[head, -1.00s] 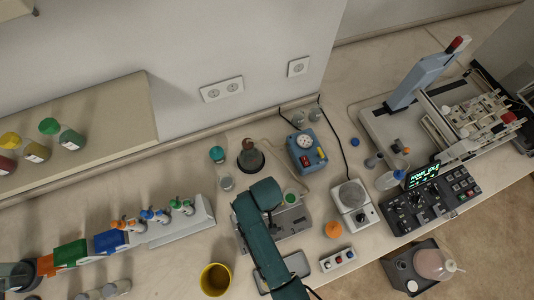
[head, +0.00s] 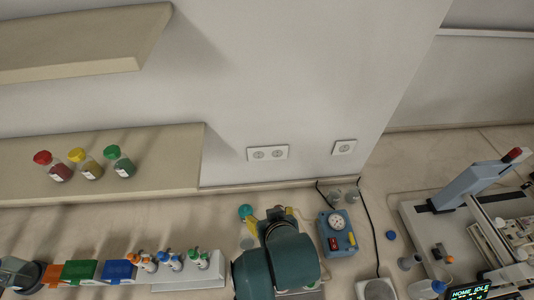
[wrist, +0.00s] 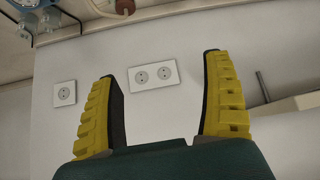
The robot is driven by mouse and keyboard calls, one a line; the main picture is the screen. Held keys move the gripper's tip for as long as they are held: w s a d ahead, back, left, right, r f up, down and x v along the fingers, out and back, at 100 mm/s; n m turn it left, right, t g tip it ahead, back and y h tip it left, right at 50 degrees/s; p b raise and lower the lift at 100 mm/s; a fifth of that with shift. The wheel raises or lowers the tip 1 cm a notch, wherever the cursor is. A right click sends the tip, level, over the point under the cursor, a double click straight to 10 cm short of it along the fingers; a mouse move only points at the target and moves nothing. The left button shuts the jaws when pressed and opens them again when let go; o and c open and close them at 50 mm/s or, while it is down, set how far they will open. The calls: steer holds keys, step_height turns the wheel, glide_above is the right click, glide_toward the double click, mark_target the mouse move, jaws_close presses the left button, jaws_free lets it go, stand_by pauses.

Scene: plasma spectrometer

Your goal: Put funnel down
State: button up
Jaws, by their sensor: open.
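My gripper (head: 266,217) reaches over the back of the bench toward the wall, and my arm hides much of the bench below it. In the wrist view my gripper (wrist: 163,70) is open, with its two yellow-padded fingers wide apart and nothing between them. I cannot make out a funnel for certain in any view. A brown rounded object (wrist: 123,6) is cut off at the top of the wrist view, beyond one fingertip; I cannot tell what it is.
A blue gauge box (head: 337,233) stands right of my gripper, with small clear glassware (head: 352,196) behind it. A teal-capped bottle (head: 246,212) is close on the left. A shelf (head: 150,180) with capped bottles is at the left. The wall has sockets (head: 267,153).

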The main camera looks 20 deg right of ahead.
steer(key=w+r+t, duration=0.3)
steer(key=r+t, duration=0.1)
steer(key=r, duration=0.7)
steer(key=s+a+r+t, duration=0.1)
steer(key=s+r+t, duration=0.1)
steer(key=r, duration=0.6)
steer(key=s+a+r+t, duration=0.1)
steer(key=s+r+t, duration=0.1)
steer(key=r+t, duration=0.3)
steer(key=s+a+r+t, duration=0.1)
steer(key=s+r+t, duration=0.2)
steer(key=r, duration=1)
steer(key=shift+r+n, duration=0.15)
steer(key=shift+n, duration=0.25)
steer(key=shift+a, duration=0.1)
